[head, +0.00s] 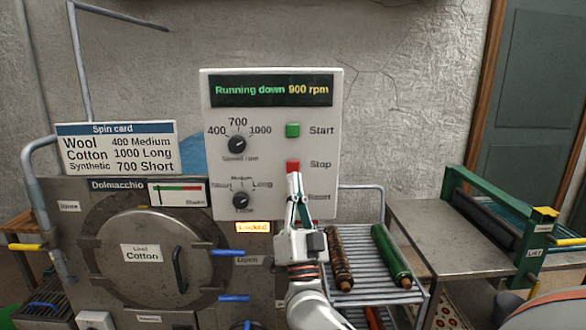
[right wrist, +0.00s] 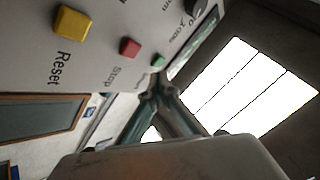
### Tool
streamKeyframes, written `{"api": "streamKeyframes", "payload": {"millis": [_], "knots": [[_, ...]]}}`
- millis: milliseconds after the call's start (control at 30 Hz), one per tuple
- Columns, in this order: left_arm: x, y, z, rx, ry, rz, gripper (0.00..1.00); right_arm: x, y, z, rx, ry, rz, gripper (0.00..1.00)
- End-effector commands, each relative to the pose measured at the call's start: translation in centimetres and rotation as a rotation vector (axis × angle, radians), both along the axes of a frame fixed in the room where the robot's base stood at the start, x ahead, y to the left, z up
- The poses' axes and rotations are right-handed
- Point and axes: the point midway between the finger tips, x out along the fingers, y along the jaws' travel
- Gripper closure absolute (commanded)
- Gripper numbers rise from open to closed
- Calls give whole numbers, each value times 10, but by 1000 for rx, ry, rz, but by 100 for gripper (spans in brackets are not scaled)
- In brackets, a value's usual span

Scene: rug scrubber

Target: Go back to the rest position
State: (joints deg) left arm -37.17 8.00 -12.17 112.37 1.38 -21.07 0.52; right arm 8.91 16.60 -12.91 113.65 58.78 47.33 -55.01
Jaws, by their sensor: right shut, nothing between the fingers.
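My right gripper (head: 294,180) is shut and empty, raised in front of the white control panel (head: 220,190). In the head view its tips overlap the lower edge of the red Stop button (head: 292,165); whether they touch it I cannot tell. In the right wrist view the shut fingertips (right wrist: 158,88) show below the green Start button (right wrist: 158,60), with the Stop button (right wrist: 130,47) and yellow Reset button (right wrist: 72,22) to the left. In the head view the gripper hides the Reset button. The display (head: 271,90) reads "Running down 900 rpm". My left gripper is out of view.
The drum machine's round door (head: 150,285), labelled Cotton, is closed; an orange lamp (head: 253,227) appears to read "Locked". A slatted rack (head: 365,255) with a brown roll (head: 338,260) and a green roll (head: 391,256) lies beside my right arm. A roller press (head: 490,220) stands on the table at right.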

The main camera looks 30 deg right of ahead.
Motion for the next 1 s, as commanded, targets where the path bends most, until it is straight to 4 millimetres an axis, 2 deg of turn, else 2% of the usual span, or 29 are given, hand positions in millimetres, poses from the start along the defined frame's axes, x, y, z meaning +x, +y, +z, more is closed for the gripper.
{"api": "streamKeyframes", "payload": {"millis": [433, 567, 667, 767, 900, 967, 1000], "knots": [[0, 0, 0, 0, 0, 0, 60, 0, 1, -1, -2, 2, 1, 100], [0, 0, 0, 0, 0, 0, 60, 0, 15, -22, -56, 46, 24, 100], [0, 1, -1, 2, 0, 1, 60, 0, 42, -62, -150, 132, 72, 100], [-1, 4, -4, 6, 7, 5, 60, -5, 75, -120, -263, 261, 139, 100], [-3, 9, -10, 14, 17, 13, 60, -19, 113, -208, -395, 466, 231, 100], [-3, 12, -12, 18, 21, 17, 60, -30, 126, -246, -442, 558, 267, 100], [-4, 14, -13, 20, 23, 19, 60, -38, 132, -272, -469, 619, 288, 100]]}}
